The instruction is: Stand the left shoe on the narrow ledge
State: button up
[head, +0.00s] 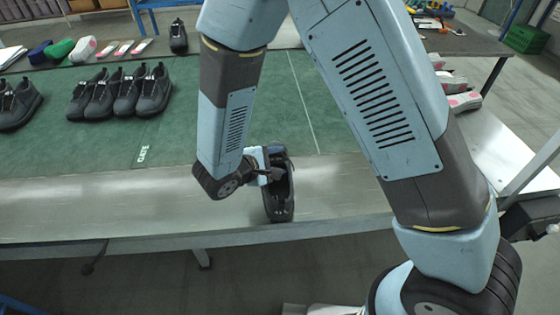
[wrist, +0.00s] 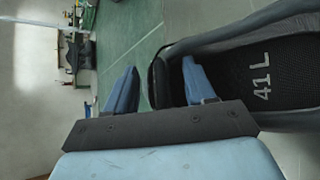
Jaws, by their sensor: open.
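A dark shoe (head: 281,205) stands upright on the narrow grey metal ledge (head: 120,205) along the near edge of the green table. In the wrist view the shoe (wrist: 262,35) shows a black insole marked "41 L". My gripper (head: 270,175) is at the shoe's upper part, and it also shows in the wrist view (wrist: 160,85). Its jaws are open, one blue finger inside the shoe opening and the other outside, with the collar wall between them. Whether either finger touches the wall cannot be told. My arm hides part of the ledge and table.
Several dark shoes (head: 120,92) stand in a row on the green mat (head: 200,120), with another (head: 18,103) at far left and one (head: 178,37) at the back. Shoe forms (head: 84,48) lie back left. The ledge left of my gripper is clear.

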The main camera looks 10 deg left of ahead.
jog(key=v, duration=1.2)
jog(key=w+d+r+m+g, duration=0.35)
jog(key=d+r, duration=0.25)
jog(key=d, duration=0.4)
jog(key=w+d+r+m+g, duration=0.3)
jog(key=d+r+m+g, duration=0.15)
jog(key=d+r, duration=0.35)
jog(key=s+d+r+m+t+y, duration=0.1)
jog(key=s+d+r+m+y, duration=0.2)
jog(key=d, duration=0.7)
jog(key=s+d+r+m+t+y, duration=0.2)
jog(key=s+d+r+m+y, duration=0.2)
jog(key=d+r, duration=0.4)
jog(key=s+d+m, duration=0.1)
jog(key=m, duration=0.1)
jog(key=shift+s+d+r+m+t, duration=0.3)
jog(key=shift+s+d, duration=0.05)
jog(key=shift+d, duration=0.05)
